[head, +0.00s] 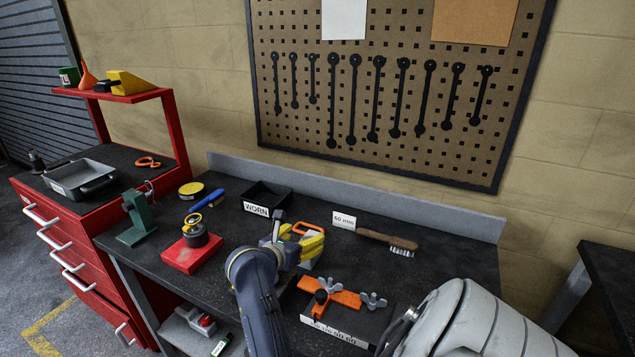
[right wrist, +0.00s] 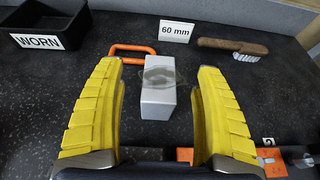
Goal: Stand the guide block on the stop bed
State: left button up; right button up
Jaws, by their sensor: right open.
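A plain grey block (right wrist: 158,92), which I take for the guide block, stands on the dark bench top in the right wrist view. My right gripper (right wrist: 160,66) is open, with a yellow finger on each side of the block and a gap to both. In the head view the right gripper (head: 306,250) hides most of the block. The stop bed (head: 365,322) is a dark plate with an orange bar (head: 345,298), wing screws and a white scale along its front. It lies to the right of the gripper. My left gripper is not in view.
An orange loop handle (right wrist: 133,48) lies just behind the block. Behind are a black WORN tray (head: 268,193), a 60 mm card (head: 343,221) and a wire brush (head: 388,241). A red block with a round part (head: 195,247) stands left. Bench right of the brush is clear.

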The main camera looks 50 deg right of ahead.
jog(key=shift+s+a+f, duration=0.1)
jog(key=shift+a+f, duration=0.05)
jog(key=shift+f, duration=0.4)
jog(key=shift+s+a+f, duration=0.1)
jog(key=shift+f, duration=0.4)
jog(key=shift+x, duration=2.35)
jog(key=shift+f, duration=0.1)
grip_shut()
